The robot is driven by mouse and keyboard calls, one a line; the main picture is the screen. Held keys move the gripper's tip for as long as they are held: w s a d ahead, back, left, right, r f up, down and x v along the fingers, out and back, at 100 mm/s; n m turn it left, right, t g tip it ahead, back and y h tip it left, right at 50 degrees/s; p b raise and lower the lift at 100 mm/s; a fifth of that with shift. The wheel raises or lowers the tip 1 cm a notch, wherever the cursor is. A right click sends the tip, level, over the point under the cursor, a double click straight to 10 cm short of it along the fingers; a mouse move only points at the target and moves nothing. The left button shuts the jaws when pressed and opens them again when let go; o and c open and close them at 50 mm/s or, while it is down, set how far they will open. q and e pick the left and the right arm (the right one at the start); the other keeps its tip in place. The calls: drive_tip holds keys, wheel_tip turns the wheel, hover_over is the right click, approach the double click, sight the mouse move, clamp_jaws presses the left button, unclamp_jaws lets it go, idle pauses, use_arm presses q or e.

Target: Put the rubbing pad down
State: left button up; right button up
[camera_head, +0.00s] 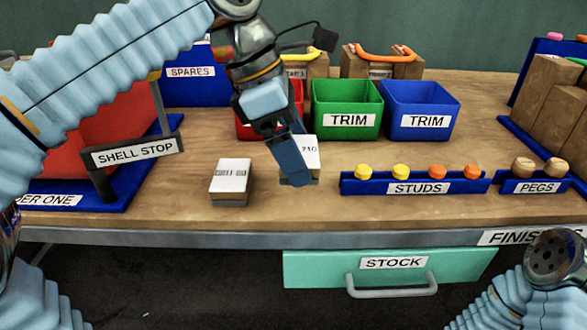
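Two white-topped pads with grey undersides lie near the middle of the bench. The left pad (230,181) is apart from my arms. The right pad (309,157), with a printed "240"-like number, is partly covered by my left gripper (295,181). That gripper points down, with one dark blue finger in front of the pad and its tip near the pad's front edge. The other finger is hidden, so its grip on the pad cannot be seen. Whether the right pad touches the bench is unclear. My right gripper is out of view; only part of that arm shows.
Behind are a green TRIM bin (347,107), a blue TRIM bin (421,108) and a red bin (245,131). The STUDS rack (418,188) stands right of the pads. The SHELL STOP sign (134,151) is left. Bench is clear around the left pad.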

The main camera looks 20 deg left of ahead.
use_arm(q)
drive_tip(key=f, duration=0.1)
drive_tip(key=w+f, duration=0.1)
drive_tip(key=f, duration=0.1)
drive_tip(key=w+f+b, duration=0.1)
drive_tip(key=shift+a+f, duration=0.25)
drive_tip(key=shift+a, duration=0.05)
drive_tip(key=shift+f, duration=0.45)
drive_tip(key=shift+f, duration=0.2)
drive_tip(key=o, duration=0.8)
drive_tip(key=shift+c, duration=0.2)
drive_tip(key=shift+r, duration=0.2)
drive_tip(key=p+v, duration=0.1)
drive_tip(key=v, duration=1.1)
drive_tip(key=shift+p, duration=0.35)
drive_tip(key=shift+s, duration=0.1)
